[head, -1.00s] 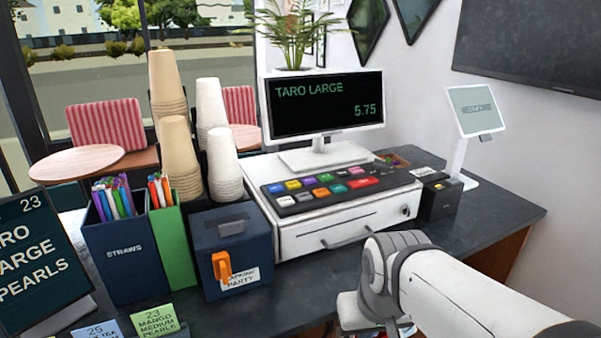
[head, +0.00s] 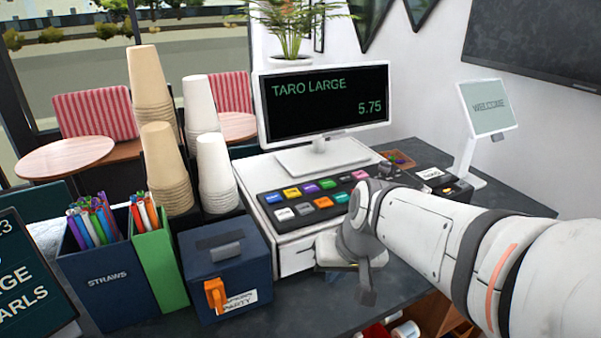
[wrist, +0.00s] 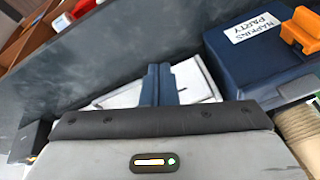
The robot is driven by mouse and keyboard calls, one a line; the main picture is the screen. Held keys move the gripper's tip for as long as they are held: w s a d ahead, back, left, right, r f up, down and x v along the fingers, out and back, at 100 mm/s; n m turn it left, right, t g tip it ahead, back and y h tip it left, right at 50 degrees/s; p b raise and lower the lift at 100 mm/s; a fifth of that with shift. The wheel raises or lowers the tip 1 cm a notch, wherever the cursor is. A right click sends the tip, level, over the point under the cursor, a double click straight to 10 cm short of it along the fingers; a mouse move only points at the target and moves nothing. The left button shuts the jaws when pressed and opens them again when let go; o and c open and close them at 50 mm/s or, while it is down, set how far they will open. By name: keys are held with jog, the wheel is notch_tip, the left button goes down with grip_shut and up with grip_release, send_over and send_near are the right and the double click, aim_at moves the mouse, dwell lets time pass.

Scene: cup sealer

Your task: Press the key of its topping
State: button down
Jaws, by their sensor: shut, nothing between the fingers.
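The cash register (head: 296,258) has a keypad with two rows of coloured keys (head: 312,196). Its lettering is too small to read, and my arm hides the right part. The display (head: 322,100) reads TARO LARGE 5.75. The dark order sign (head: 22,275), cut off at the left edge, shows 23 and parts of words ending in GE and ARLS. My gripper (head: 367,290) is in front of the register's drawer side, pointing down, apart from the keys. In the wrist view its fingers (wrist: 158,82) are together and empty, with white register surface behind them.
Left of the register stand a blue napkin box (head: 225,275) with an orange tap-like part, a green holder (head: 160,262), a blue straw box (head: 108,282) and cup stacks (head: 215,170). A card terminal (head: 487,108) stands at the right. Dark counter (head: 300,308) lies bare in front.

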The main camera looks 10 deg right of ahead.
jog(key=w+r+m+t+y+p, duration=0.15)
jog(key=w+r+p, duration=0.25)
jog(key=w+r, duration=0.5)
notch_tip(320, 180, up, 4)
jog(key=m+t+p, duration=0.2)
jog(key=t+p, duration=0.1)
jog(key=p, duration=0.1)
send_over(326, 204)
jog(key=shift+f, duration=0.15)
jog(key=shift+f, duration=0.15)
notch_tip(326, 204, down, 8)
jog(key=b, duration=0.5)
jog(key=shift+b, duration=0.3)
jog(key=shift+f+b, duration=0.35)
jog(key=shift+b, duration=0.2)
jog(key=shift+s+f+b, duration=0.1)
jog(key=shift+f+b, duration=0.3)
jog(key=shift+b, duration=0.3)
